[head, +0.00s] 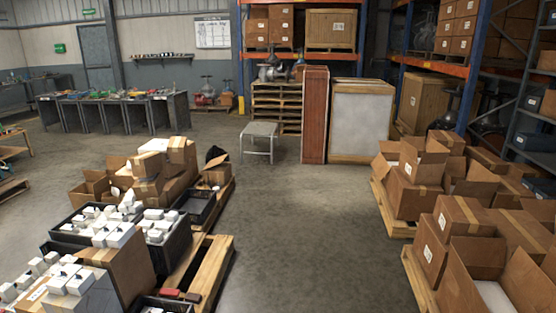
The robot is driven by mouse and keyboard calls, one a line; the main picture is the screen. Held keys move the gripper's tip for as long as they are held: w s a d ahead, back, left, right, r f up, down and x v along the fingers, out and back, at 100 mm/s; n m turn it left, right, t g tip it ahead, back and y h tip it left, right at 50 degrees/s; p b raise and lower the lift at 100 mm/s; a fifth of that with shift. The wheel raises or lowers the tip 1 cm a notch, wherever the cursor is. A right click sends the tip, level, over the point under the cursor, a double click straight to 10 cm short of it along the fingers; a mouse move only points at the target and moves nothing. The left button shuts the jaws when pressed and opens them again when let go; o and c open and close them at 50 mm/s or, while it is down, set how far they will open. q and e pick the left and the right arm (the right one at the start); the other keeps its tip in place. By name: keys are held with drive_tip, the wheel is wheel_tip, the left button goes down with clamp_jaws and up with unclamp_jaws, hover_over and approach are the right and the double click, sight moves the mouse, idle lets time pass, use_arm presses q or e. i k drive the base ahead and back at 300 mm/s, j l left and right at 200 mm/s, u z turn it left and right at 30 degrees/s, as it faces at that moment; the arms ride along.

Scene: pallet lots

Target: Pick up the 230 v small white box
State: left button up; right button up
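Many small white boxes with dark marks lie at the left front. Some white boxes (77,279) stand on a cardboard carton at the lower left. More white boxes (117,234) fill and top a black crate (178,250) behind it. Their print is too small to read, so I cannot tell which one is marked 230 V. Neither of my grippers is in view.
Wooden pallets (214,275) carry the left lot, with brown cartons (163,180) piled behind the crate. Cartons (458,225) on pallets line the right. A clear concrete aisle (300,230) runs between, towards a small grey table (259,134) and tall wooden crates.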

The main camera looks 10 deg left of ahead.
sight(155, 236)
drive_tip(key=i, duration=2.3)
drive_tip(key=i+l+u, duration=0.1)
drive_tip(key=i+u, duration=0.3)
drive_tip(key=i+l+u, duration=0.25)
drive_tip(key=i+u, duration=0.15)
drive_tip(key=i, duration=0.15)
drive_tip(key=i+l+u, duration=0.85)
